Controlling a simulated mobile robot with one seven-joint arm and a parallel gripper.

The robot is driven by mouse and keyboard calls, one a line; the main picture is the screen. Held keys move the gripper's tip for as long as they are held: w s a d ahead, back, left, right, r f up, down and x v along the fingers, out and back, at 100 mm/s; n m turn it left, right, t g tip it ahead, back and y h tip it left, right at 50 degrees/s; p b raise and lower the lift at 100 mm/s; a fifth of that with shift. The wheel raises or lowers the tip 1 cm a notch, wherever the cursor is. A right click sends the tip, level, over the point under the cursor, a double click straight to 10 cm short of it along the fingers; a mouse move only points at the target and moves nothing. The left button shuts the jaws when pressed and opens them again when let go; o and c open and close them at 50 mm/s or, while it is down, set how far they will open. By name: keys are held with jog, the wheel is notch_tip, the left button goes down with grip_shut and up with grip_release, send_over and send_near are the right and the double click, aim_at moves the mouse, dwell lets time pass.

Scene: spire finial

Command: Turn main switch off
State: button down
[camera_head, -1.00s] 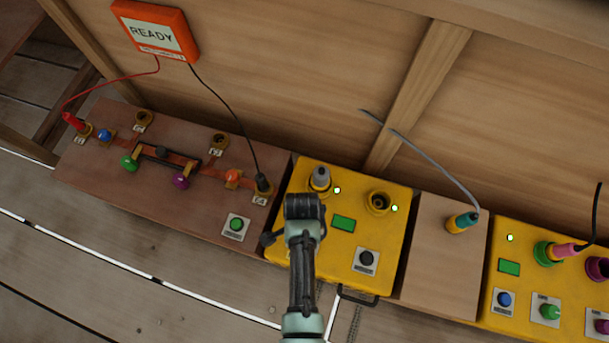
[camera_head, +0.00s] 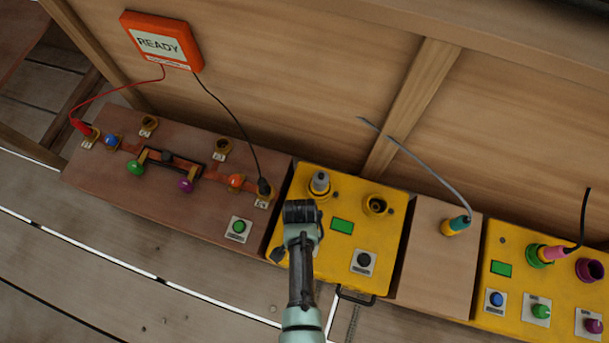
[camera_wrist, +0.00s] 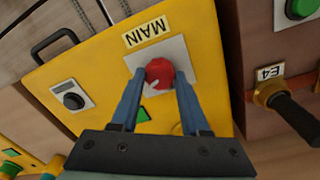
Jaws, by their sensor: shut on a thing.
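The main switch (camera_wrist: 160,74) is a red knob on a pale plate, under a label reading MAIN (camera_wrist: 145,31), on the yellow box (camera_wrist: 85,58). My gripper (camera_wrist: 160,84) has its two blue fingers on either side of the red knob, shut on it. A small white mark shows on the knob. In the head view my gripper (camera_head: 300,212) is over the left part of the yellow box (camera_head: 318,262) and hides the main switch. The small lamps by the sockets on this box look dark.
A brown board (camera_head: 180,222) with coloured knobs and a green button stands to the left. An orange READY meter (camera_head: 163,42) hangs above it. Another yellow box (camera_head: 515,250) stands right.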

jog(key=n+p, duration=0.2)
jog(key=n, duration=0.4)
jog(key=shift+r+n+p, duration=0.1)
jog(key=shift+n+p, duration=0.2)
jog(key=shift+p, duration=0.1)
jog(key=n+p, duration=0.1)
jog(key=n, duration=0.5)
jog(key=shift+a+n+t+p, duration=0.1)
jog(key=shift+n+t+p, duration=0.2)
jog(key=shift+p, duration=0.05)
jog(key=shift+c, duration=2)
grip_release()
notch_tip(320, 180, up, 13)
jog(key=p, duration=0.7)
jog(key=shift+s+a, duration=0.2)
jog(key=shift+a, duration=0.05)
